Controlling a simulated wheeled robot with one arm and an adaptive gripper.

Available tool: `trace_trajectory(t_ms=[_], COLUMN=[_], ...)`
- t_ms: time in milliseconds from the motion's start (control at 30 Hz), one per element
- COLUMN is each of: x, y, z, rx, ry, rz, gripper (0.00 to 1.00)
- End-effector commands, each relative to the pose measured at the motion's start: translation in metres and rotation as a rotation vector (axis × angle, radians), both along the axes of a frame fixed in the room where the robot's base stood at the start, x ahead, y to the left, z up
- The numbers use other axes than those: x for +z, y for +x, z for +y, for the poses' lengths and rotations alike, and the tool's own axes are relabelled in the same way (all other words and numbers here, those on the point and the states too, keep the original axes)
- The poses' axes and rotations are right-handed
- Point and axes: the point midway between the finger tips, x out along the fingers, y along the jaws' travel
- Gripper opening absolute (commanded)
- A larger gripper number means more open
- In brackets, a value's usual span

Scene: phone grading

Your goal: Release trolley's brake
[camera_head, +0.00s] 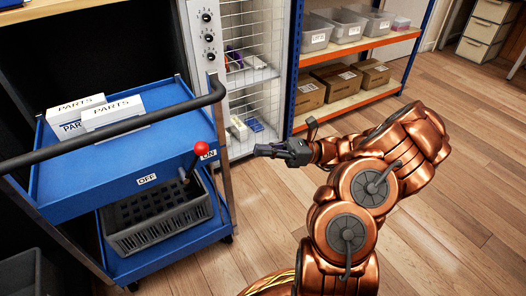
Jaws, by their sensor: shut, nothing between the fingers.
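The blue trolley (105,166) stands at the left with a dark push handle (120,128) along its near side. Its brake lever has a red ball knob (201,149) and a dark stem leading down to the trolley's front edge. The knob is beside the ON label (209,155); the OFF label (147,179) is further left on the same edge. My gripper (258,150) is shut and empty, to the right of the red knob and apart from it, its fingers pointing left toward the lever.
Two white PARTS boxes (113,112) lie on the trolley's top tray. A dark crate (160,218) sits on its lower shelf. A wire-fronted cabinet (248,62) stands behind, and an orange-edged shelf rack (345,108) holds bins and cartons. The wooden floor (455,150) at right is clear.

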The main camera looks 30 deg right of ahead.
Motion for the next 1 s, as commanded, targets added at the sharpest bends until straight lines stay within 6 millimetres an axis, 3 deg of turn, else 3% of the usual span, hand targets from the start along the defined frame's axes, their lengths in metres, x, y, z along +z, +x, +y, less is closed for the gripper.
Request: trace_trajectory(t_ms=[600,1000], x=[0.021,0.032], y=[0.021,0.028], z=[0.076,0.104], rx=[0.001,0.0], ry=[-0.003,-0.002], rz=[-0.001,0.0], gripper=[0.0,0.0])
